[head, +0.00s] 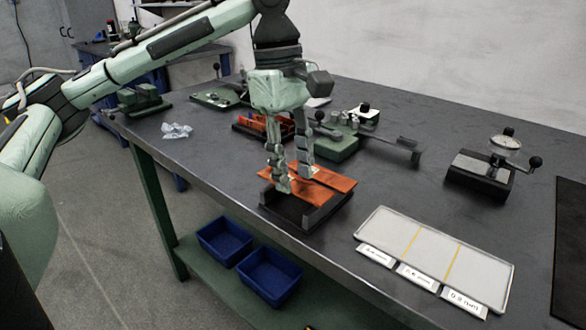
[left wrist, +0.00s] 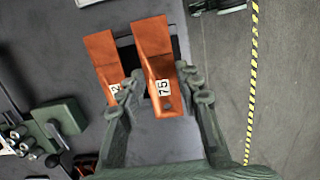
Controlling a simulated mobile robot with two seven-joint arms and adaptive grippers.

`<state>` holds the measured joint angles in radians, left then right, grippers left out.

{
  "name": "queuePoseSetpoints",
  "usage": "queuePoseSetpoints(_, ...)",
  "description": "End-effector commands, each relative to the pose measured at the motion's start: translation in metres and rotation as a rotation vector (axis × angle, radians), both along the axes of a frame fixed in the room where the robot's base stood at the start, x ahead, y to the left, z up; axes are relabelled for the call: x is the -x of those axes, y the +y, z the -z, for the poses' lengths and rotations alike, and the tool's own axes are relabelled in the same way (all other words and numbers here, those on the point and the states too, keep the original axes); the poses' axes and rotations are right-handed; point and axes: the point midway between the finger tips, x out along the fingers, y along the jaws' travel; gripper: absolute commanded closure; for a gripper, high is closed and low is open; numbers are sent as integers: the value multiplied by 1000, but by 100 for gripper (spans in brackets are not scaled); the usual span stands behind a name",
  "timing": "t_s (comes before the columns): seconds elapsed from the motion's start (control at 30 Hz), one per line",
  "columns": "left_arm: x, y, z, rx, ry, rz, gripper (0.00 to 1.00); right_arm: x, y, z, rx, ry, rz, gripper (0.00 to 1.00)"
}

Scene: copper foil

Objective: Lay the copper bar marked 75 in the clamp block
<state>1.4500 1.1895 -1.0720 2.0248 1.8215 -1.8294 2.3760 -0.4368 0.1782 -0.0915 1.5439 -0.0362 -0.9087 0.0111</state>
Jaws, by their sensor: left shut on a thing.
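The copper bar marked 75 (left wrist: 153,50) lies between the fingers of my left gripper (left wrist: 163,97), which is shut on it near its label. In the head view this gripper (head: 293,180) points down at the black holder (head: 304,217) near the table's front edge. The bar (head: 304,190) is at or just above the holder; I cannot tell if it touches. A second copper bar (left wrist: 99,48), its label partly hidden by a finger, lies beside it, farther from the edge. The clamp block is not clearly identifiable; a green block-like fixture (head: 139,99) stands at the far left. My right gripper is not in view.
A light tray (head: 432,250) with yellow dividers and labels lies right of the holder. A green device with a long arm (head: 340,145) and an orange rack (head: 262,125) stand behind. A dial gauge (head: 505,147) is at right. Crumpled clear film (head: 176,131) lies at left.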

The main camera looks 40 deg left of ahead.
Motion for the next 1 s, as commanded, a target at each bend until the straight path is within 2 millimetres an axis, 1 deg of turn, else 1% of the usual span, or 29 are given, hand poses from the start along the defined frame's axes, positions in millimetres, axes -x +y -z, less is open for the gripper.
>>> queuePoseSetpoints(0.07, 1, 0, 5, 0, 0, 0, 100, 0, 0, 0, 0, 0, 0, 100)
queuePoseSetpoints(0.33, 0, 0, 6, 1, -1, 0, 100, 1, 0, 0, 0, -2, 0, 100)
queuePoseSetpoints(0.73, 0, 0, 17, 0, 0, 0, 100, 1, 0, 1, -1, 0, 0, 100)
queuePoseSetpoints(0.77, 0, 0, 18, 0, 0, 0, 65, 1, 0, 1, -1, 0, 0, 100)
queuePoseSetpoints(0.9, 0, 0, 17, 0, 0, 0, 48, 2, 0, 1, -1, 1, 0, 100)
queuePoseSetpoints(0.93, 0, 0, 17, 0, 0, 0, 45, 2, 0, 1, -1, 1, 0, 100)
queuePoseSetpoints(1.0, 0, 0, 17, 0, 0, 0, 45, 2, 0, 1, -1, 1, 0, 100)
